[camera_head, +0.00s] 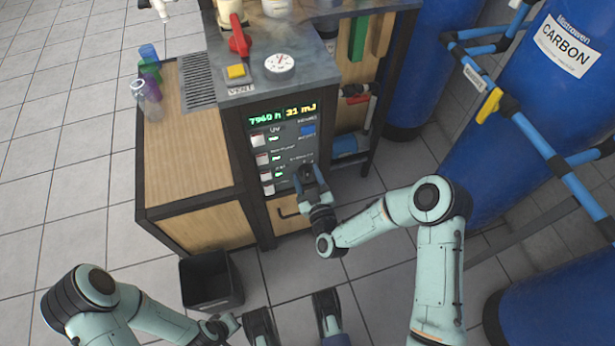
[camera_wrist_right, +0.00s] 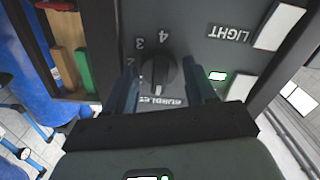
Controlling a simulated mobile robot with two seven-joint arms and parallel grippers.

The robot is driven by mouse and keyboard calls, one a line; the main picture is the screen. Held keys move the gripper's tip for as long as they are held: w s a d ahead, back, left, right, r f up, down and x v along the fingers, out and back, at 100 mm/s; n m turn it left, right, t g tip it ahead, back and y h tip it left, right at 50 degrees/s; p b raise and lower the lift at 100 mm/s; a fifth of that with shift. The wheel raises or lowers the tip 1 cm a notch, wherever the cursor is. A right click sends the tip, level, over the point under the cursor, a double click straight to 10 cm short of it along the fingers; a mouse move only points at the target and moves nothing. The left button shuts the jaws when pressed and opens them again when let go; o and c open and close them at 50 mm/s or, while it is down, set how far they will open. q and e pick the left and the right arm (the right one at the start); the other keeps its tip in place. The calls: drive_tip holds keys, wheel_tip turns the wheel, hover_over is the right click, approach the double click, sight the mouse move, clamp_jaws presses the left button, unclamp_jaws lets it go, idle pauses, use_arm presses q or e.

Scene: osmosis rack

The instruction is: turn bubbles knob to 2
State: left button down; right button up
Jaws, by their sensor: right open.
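The bubbles knob (camera_wrist_right: 158,75) is a round black dial with a white pointer line, on the dark control panel (camera_wrist_right: 215,55) in the right wrist view. Numbers 4, 3 and 2 curve around it, and the word BUBBLES appears upside down below it. The pointer line runs down the picture, toward that word. My right gripper (camera_wrist_right: 163,88) is open, with one finger on each side of the knob; I cannot tell whether they touch it. In the head view my right gripper (camera_head: 309,177) is at the panel's lower right and hides the knob. My left arm shows at bottom left, its fingers not clearly visible.
The panel has white switches (camera_head: 262,160) and a lit display (camera_head: 282,115). A LIGHT switch (camera_wrist_right: 278,27) is near the gripper. A black bin (camera_head: 212,282) stands on the floor. Blue tanks (camera_head: 540,100) and pipes are at right. Tiled floor is open at left.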

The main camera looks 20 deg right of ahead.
drive_tip(key=c, duration=0.8)
drive_tip(key=shift+m, duration=0.3)
drive_tip(key=m, duration=0.8)
drive_tip(key=shift+p, duration=0.4)
drive_tip(key=m, duration=0.4)
drive_tip(key=shift+d+f+m, duration=0.1)
drive_tip(key=shift+m, duration=0.2)
use_arm(q)
drive_tip(key=shift+w+d+r+t, duration=0.2)
drive_tip(key=shift+w+r+t, duration=0.2)
drive_tip(key=shift+w+r, duration=0.7)
use_arm(e)
drive_tip(key=shift+m, duration=2.3)
use_arm(q)
drive_tip(key=shift+w, duration=0.1)
